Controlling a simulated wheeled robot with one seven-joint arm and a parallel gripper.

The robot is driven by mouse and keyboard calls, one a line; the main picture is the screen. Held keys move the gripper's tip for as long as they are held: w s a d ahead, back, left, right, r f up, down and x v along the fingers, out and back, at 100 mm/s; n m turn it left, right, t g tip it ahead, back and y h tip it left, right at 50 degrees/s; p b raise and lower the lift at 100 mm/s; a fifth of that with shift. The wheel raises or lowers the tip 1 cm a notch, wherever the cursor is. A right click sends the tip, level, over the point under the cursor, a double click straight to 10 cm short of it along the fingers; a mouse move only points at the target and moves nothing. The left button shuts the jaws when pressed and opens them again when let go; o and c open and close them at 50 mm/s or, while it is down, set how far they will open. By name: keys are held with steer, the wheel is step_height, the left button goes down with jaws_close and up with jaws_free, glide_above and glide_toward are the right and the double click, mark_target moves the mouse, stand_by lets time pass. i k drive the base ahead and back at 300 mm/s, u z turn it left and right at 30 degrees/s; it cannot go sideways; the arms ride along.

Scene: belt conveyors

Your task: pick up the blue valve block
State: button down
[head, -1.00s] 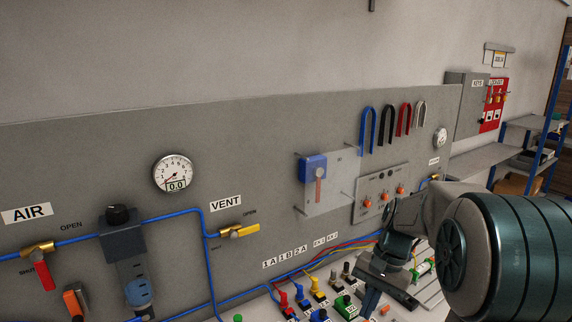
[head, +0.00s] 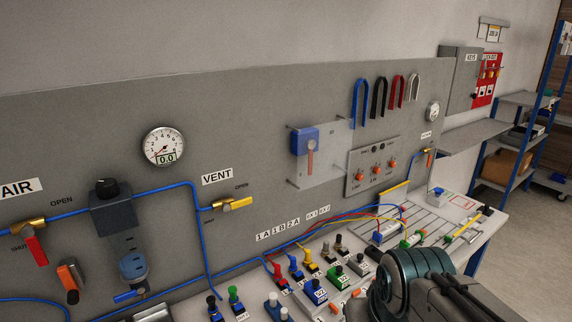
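A blue valve block (head: 315,293) with a white label stands upright on the bench among several small valves, in front of the grey panel. My arm's dark teal end link is at the lower right, to the right of this block. The fingers of my gripper do not show; they are hidden behind the link or below the picture edge. I cannot see anything held.
A green valve block (head: 336,271) and yellow and red lever valves stand close around the blue one. Blue, red and yellow tubes run behind them. A slotted plate (head: 420,222) lies on the bench at right. Grey shelves (head: 475,136) stand further right.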

mark_target(312, 288)
steer(key=z, duration=1.85)
steer(key=i, duration=0.9)
steer(key=u, duration=3.45)
